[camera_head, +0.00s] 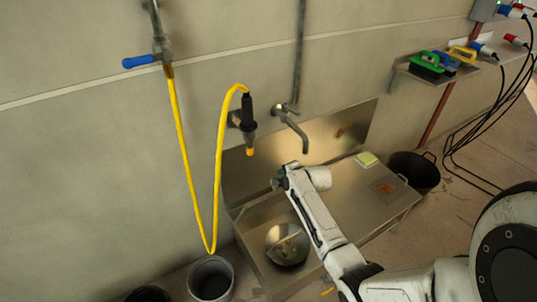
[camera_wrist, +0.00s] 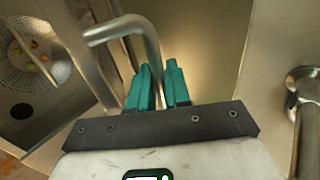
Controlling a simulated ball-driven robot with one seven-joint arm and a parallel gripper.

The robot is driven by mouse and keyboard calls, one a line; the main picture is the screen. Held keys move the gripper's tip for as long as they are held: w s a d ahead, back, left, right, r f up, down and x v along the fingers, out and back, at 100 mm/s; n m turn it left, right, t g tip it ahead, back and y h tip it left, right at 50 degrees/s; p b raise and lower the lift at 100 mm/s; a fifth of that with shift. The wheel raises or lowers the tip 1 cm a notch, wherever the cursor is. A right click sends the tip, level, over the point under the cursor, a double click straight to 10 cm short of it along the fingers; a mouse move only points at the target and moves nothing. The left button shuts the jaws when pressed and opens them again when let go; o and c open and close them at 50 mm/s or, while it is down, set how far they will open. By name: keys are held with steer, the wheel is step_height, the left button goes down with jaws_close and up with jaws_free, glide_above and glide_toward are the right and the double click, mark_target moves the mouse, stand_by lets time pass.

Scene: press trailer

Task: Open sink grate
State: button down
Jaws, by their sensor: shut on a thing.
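My gripper (camera_wrist: 160,70) has teal fingers, shut on a bent metal bar (camera_wrist: 118,27) shaped like a handle. One leg of the bar runs down between the fingers; where it joins is hidden. In the head view my gripper (camera_head: 279,183) is small, above the back part of the metal sink (camera_head: 243,216), and its fingers are hard to make out. The round basin (camera_head: 287,244) lies in front of and below it. In the wrist view the basin (camera_wrist: 40,60) shows at the left, with a perforated metal surface and food bits. The grate's outline is unclear.
A wall tap (camera_head: 298,130) hangs close above my gripper. A spray nozzle (camera_head: 248,125) on a yellow hose (camera_head: 176,130) is to the left. A yellow sponge (camera_head: 367,159) lies on the metal counter. Buckets stand at the left (camera_head: 211,278) and right (camera_head: 414,172).

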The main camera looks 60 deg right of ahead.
steer(key=w+d+r+b, duration=0.1)
steer(key=w+d+b, duration=0.5)
steer(key=w, duration=0.4)
steer(key=shift+r+t+h+b, duration=0.3)
steer(key=shift+r+b, duration=0.1)
steer(key=shift+b, duration=0.3)
steer(key=shift+d, duration=0.1)
steer(key=shift+w+d+b, duration=0.25)
steer(key=shift+w+b, duration=0.3)
steer(key=shift+b, duration=0.1)
steer(key=shift+w+d+b, duration=0.25)
steer(key=shift+w+b, duration=0.3)
steer(key=shift+b, duration=0.1)
steer(key=shift+f, duration=0.1)
